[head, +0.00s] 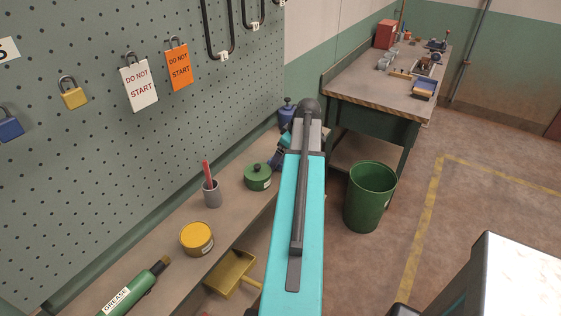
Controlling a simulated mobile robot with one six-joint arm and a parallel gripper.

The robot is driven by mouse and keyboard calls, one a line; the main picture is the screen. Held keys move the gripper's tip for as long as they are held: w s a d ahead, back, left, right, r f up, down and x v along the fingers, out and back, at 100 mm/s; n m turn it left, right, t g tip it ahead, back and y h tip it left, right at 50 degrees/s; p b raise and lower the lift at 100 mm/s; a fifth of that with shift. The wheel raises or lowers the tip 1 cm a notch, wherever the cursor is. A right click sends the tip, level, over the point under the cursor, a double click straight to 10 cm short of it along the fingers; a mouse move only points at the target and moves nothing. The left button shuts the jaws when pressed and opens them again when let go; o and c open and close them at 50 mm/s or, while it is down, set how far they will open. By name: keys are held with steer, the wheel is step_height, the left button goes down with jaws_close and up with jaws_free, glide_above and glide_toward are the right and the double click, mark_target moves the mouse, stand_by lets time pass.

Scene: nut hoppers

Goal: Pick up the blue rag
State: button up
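A small dark blue patch (277,158) shows at the far part of the bench, just left of my arm and behind the green tin. It may be the blue rag, but it is too small and too covered to be sure. My turquoise arm reaches away over the bench edge and hides what lies behind it. A bit of my turquoise wrist shows just above the blue patch. My gripper's fingers cannot be made out, so I cannot tell whether they touch the patch.
A blue container (287,112) stands behind. A yellow dustpan (231,273) is lower; a green bin (369,197) stands right.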

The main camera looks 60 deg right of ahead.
steer(key=c, duration=1.2)
steer(key=shift+r, duration=0.2)
steer(key=shift+c, duration=0.2)
steer(key=shift+r+b, duration=0.85)
steer(key=shift+r, duration=0.5)
steer(key=shift+s+d+r, duration=0.15)
steer(key=shift+s+d, duration=0.05)
steer(key=shift+s, duration=0.05)
steer(key=s+d+r+b, duration=0.1)
steer(key=s+d+b, duration=0.3)
steer(key=s, duration=0.9)
steer(key=d, duration=0.3)
steer(key=shift+s+d+r+b, duration=0.15)
steer(key=shift+s+r+b, duration=0.15)
steer(key=shift+r+b, duration=0.1)
steer(key=shift+f, duration=0.1)
